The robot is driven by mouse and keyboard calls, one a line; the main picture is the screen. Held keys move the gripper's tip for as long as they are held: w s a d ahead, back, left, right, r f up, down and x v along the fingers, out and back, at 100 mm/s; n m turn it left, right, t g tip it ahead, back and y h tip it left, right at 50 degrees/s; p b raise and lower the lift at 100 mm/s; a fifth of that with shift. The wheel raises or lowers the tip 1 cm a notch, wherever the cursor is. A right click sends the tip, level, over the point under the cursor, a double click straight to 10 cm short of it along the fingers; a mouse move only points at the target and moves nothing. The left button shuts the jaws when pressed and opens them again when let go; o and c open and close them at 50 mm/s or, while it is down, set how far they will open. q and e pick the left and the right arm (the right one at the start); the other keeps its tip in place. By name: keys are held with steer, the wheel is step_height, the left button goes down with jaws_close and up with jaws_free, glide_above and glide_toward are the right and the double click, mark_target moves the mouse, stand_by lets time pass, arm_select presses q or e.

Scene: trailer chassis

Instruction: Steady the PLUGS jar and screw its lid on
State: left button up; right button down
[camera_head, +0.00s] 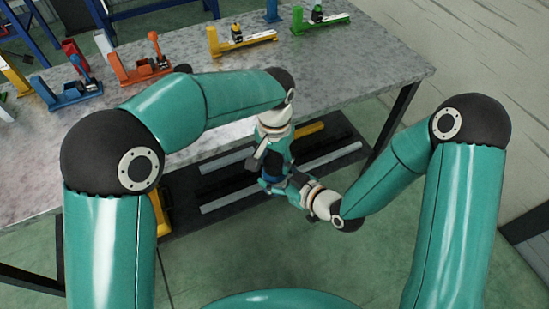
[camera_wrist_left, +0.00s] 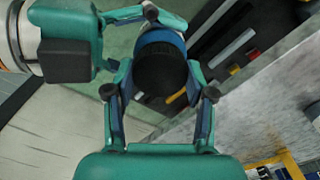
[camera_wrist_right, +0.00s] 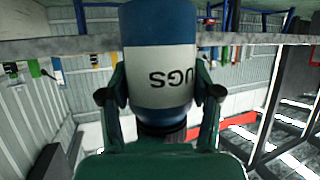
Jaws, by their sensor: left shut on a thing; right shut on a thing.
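The PLUGS jar is blue with a white label band, and part of its lettering shows upside down in the right wrist view (camera_wrist_right: 160,75). My right gripper (camera_wrist_right: 161,85) is shut on the jar's body, one finger on each side. The black round lid (camera_wrist_left: 160,72) is at the jar's mouth, with the jar's blue rim (camera_wrist_left: 162,40) showing past it in the left wrist view. My left gripper (camera_wrist_left: 161,80) is shut on the lid from above. In the head view the jar (camera_head: 272,170) is mostly hidden by the grippers. I cannot tell how tightly the lid sits.
The jar is held in front of the grey workbench (camera_head: 330,75). Coloured fixtures stand on the bench, including an orange one (camera_head: 140,68), a blue one (camera_head: 70,92) and a yellow one (camera_head: 240,40). Dark and light bars lie on a low shelf (camera_head: 240,185) below.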

arm_select(q)
steer(key=m, duration=0.7)
steer(key=shift+w, duration=0.1)
steer(key=o, duration=1.4)
steer(key=shift+r, duration=0.1)
step_height(320, 180, up, 12)
steer(key=shift+f, duration=0.15)
